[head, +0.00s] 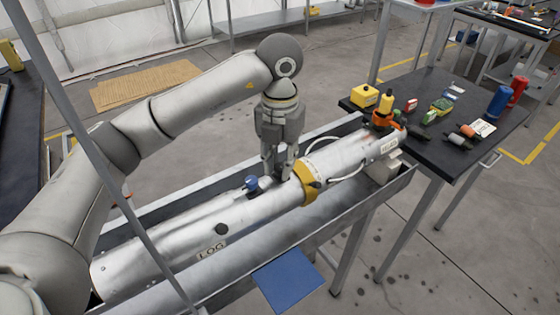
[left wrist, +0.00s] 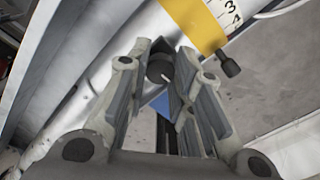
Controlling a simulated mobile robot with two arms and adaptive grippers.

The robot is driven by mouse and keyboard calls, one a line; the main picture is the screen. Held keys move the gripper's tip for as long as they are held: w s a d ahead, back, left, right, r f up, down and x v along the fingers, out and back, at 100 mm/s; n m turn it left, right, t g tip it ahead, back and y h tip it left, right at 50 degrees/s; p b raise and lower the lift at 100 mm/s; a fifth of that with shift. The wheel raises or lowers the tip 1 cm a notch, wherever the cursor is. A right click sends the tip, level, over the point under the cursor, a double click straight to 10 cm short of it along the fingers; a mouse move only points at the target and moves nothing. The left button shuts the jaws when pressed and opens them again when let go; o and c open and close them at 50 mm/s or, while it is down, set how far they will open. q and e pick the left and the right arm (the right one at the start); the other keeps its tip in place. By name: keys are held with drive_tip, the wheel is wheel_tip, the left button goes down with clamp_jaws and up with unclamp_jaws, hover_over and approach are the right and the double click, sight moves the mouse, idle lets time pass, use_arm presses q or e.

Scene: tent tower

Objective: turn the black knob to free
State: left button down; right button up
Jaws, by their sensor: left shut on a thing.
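A long silver tube marked "LOG" (head: 190,240) lies in a grey trough, with a yellow collar (head: 305,182) around it. My left gripper (head: 278,176) points down at the tube, just left of the collar. In the left wrist view its fingers (left wrist: 162,80) are closed around a black knob (left wrist: 160,66), which has a small white mark. In the head view the fingers hide this knob. Another small dark knob (left wrist: 230,67) sticks out beside the yellow collar (left wrist: 195,22). My right gripper is in neither view.
A dark table (head: 450,105) with several small items stands at the right. A blue panel (head: 289,280) is in front.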

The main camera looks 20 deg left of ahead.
sight(280, 166)
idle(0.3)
use_arm(q)
drive_tip(key=c, duration=1.2)
unclamp_jaws()
drive_tip(key=shift+c, duration=0.2)
wheel_tip(280, 166, up, 12)
